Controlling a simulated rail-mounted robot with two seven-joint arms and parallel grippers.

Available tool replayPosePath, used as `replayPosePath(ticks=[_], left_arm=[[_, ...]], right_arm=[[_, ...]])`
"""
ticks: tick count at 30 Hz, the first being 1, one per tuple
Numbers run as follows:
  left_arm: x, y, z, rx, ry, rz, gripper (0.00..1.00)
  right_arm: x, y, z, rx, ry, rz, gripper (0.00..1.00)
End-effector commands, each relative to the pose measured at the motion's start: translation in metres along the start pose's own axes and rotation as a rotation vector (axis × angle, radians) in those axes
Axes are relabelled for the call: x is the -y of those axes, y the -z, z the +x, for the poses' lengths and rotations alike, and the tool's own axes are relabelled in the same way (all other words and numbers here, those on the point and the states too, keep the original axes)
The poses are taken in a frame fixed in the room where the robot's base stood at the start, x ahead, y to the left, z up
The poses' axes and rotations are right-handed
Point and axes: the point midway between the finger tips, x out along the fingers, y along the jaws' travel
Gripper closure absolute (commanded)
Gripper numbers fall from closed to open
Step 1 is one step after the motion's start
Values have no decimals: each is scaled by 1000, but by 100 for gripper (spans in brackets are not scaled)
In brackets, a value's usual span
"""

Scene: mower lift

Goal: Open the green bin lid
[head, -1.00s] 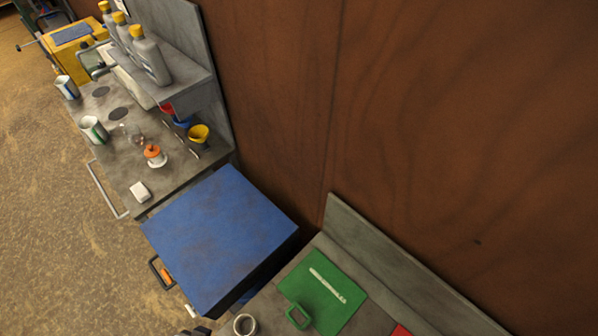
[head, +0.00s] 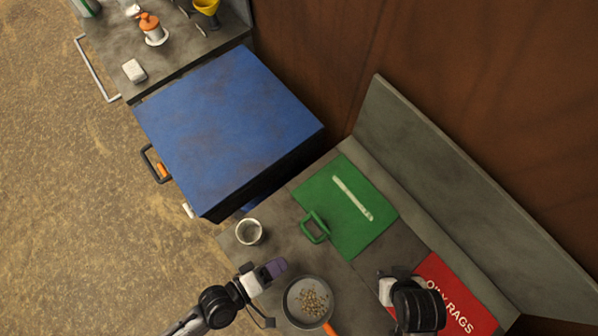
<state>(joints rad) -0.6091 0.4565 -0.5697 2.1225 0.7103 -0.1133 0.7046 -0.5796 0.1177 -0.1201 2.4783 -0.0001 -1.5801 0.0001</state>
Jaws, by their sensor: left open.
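The green bin lid (head: 333,196) lies flat and closed in the grey counter, with a whitish strip along its top. Its green loop handle (head: 315,227) stands at the lid's lower-left edge. My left gripper (head: 271,294), with one purple finger showing, is open and empty, below and left of the handle and apart from it. My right gripper (head: 400,296) is at the lower right, over the counter beside the red lid. Its fingers are too hidden to tell whether it is open or shut.
A pan (head: 293,296) of small nut-like bits with an orange handle sits beside my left gripper. A cup (head: 249,232) stands near the counter's left edge. A red "OILY RAGS" lid (head: 441,277) is to the right, a blue cabinet (head: 225,125) to the upper left.

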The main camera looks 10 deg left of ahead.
Motion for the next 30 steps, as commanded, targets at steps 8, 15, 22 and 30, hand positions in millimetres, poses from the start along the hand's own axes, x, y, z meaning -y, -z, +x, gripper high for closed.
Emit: replayPosePath(ticks=[8, 15, 22, 30], left_arm=[[30, -6, 1, -53, -53, -147, 58], [27, -3, 30, -59, -60, -156, 58], [25, -1, 74, -59, -59, -154, 58], [24, 2, 115, -57, -58, -152, 58]], right_arm=[[2, -7, 24, -1, 3, 3, 57], [2, -7, 21, -3, 2, 2, 57], [0, -7, 21, -2, -3, -4, 57], [-2, -8, 22, -1, -6, -7, 57]])
